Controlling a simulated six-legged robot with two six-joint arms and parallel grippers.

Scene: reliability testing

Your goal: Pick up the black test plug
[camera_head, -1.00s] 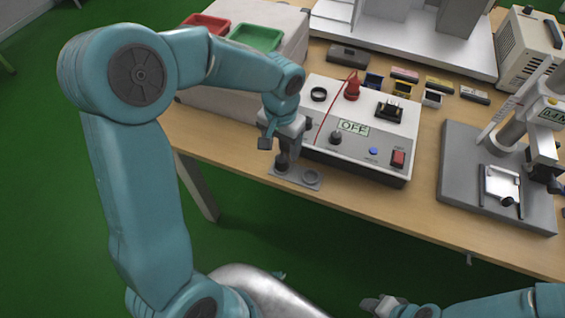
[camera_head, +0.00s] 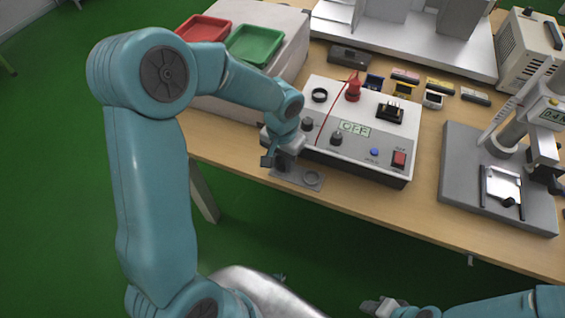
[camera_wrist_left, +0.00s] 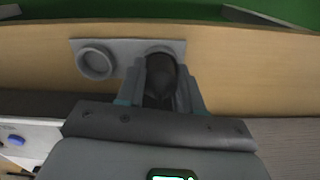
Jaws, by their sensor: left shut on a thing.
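The black test plug (camera_wrist_left: 161,78) is between the fingers of my left gripper (camera_wrist_left: 162,85) in the left wrist view. The left gripper also shows in the head view (camera_head: 281,160), shut on the plug, which it largely hides there. The plug is at one ring of a grey two-ring holder plate (camera_wrist_left: 125,45). I cannot tell whether it is still seated. The plate's other ring (camera_wrist_left: 96,60) is empty. The plate also shows in the head view (camera_head: 313,186), in front of the tester box. My right gripper (camera_head: 378,306) is low at the bottom edge, its jaws unclear.
The tester box (camera_head: 345,150) reads OFF and stands right behind the plate, with a red plug (camera_head: 353,88) and knobs on top. A grey test stand (camera_head: 500,180) is at the right. Red (camera_head: 203,27) and green (camera_head: 255,43) trays lie at the back left.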

